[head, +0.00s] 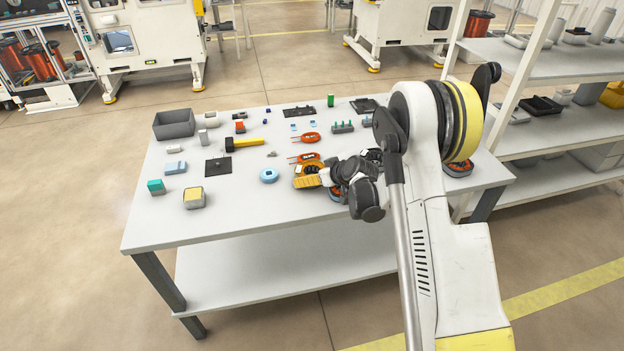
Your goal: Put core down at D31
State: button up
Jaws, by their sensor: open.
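My gripper (322,181) is at the end of my arm, low over the right half of the grey-white table (235,222). It is open. Beside its fingers is an orange ring-like piece (308,167), probably a core, partly covered by the gripper. A yellow ribbed part (307,182) lies right at the fingers; I cannot tell whether it is a fingertip or a separate thing. Another orange piece (335,193) shows partly under the gripper. I cannot tell which spot is D31; no label is readable.
A yellow-handled tool (245,143), a dark plate (218,167), a grey bin (174,124) and a yellow-topped box (194,197) stand further left. The front table edge is clear. Shelves (550,64) rise at right.

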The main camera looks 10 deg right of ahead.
aim_at(307, 164)
jog(key=shift+w, duration=0.1)
jog(key=c, duration=1.1)
jog(key=shift+c, duration=0.2)
jog(key=shift+r, duration=0.1)
jog(key=shift+r+p, duration=0.25)
jog(key=shift+p, duration=0.1)
jog(key=r+p, duration=0.1)
jog(key=r, duration=0.1)
jog(key=r+p, duration=0.1)
jog(key=r, duration=0.1)
jog(key=shift+d, duration=0.2)
jog(key=d+r+p, duration=0.1)
jog(key=d+r, duration=0.1)
jog(key=d, duration=0.1)
jog(key=s+d+r+p, duration=0.1)
jog(key=d+r+p, duration=0.1)
jog(key=d, duration=0.2)
jog(key=d+r+p, duration=0.1)
jog(key=d+r, duration=0.1)
jog(key=d, duration=0.2)
jog(key=shift+s+d+r, duration=0.1)
jog(key=shift+s, duration=0.05)
